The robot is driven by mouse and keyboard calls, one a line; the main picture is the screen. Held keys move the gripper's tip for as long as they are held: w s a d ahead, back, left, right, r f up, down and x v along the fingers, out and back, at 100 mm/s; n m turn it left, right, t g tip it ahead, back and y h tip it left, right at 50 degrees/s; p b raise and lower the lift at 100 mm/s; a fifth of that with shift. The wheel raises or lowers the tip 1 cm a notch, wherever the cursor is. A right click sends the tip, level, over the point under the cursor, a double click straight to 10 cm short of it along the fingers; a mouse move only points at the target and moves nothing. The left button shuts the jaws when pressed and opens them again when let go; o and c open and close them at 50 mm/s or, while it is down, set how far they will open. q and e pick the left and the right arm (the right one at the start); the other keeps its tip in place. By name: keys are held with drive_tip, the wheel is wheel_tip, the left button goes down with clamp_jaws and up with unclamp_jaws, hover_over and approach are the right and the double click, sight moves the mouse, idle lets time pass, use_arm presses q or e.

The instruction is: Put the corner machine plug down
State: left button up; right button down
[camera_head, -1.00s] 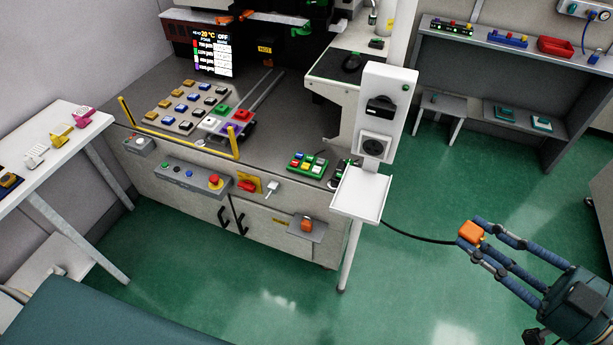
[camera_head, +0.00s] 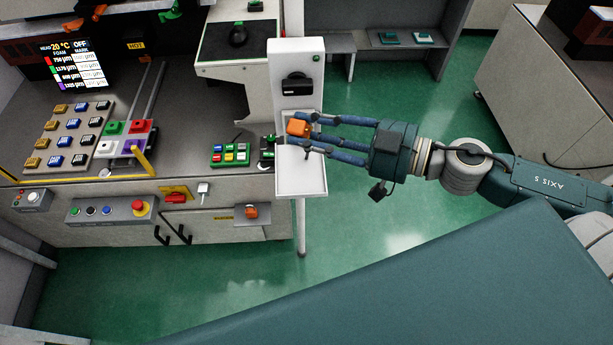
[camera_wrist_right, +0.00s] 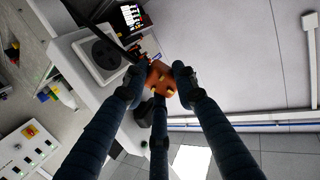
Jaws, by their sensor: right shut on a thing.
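The orange corner machine plug (camera_head: 299,127) is between the blue fingertips of my right gripper (camera_head: 310,130), which is shut on it. In the head view it overlaps the socket area of the white corner post (camera_head: 278,65); whether it touches the post is unclear. The post's small white shelf (camera_head: 303,180) shows below the plug. In the right wrist view the plug (camera_wrist_right: 160,78) is held at the fingertips, its yellowish pins towards the camera. The round dark socket (camera_wrist_right: 104,53) sits apart to its left. My left gripper is out of view.
The machine (camera_head: 110,220) stands left of the post, with a keypad, buttons and another orange plug (camera_head: 251,212) on its front bracket. A black rotary switch (camera_head: 297,85) is above the socket area. Green floor (camera_head: 380,240) lies clear below my right arm.

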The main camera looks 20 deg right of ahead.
hover_over(309, 189)
wheel_tip(309, 189, down, 10)
drive_tip(key=shift+w+d+r+b, duration=0.1)
drive_tip(key=shift+w+b, duration=0.05)
drive_tip(key=shift+b, duration=0.3)
wheel_tip(309, 189, down, 4)
drive_tip(key=shift+r+b, duration=0.1)
drive_tip(key=shift+b, duration=0.2)
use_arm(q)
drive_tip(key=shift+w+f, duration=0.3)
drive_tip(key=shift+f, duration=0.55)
use_arm(e)
drive_tip(key=shift+f, duration=0.4)
drive_tip(key=shift+f, duration=0.1)
drive_tip(key=shift+f, duration=0.5)
drive_tip(key=c, duration=1.4)
unclamp_jaws()
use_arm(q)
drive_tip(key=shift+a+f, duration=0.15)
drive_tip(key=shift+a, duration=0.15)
use_arm(e)
drive_tip(key=shift+f, duration=0.2)
drive_tip(key=shift+r, duration=0.1)
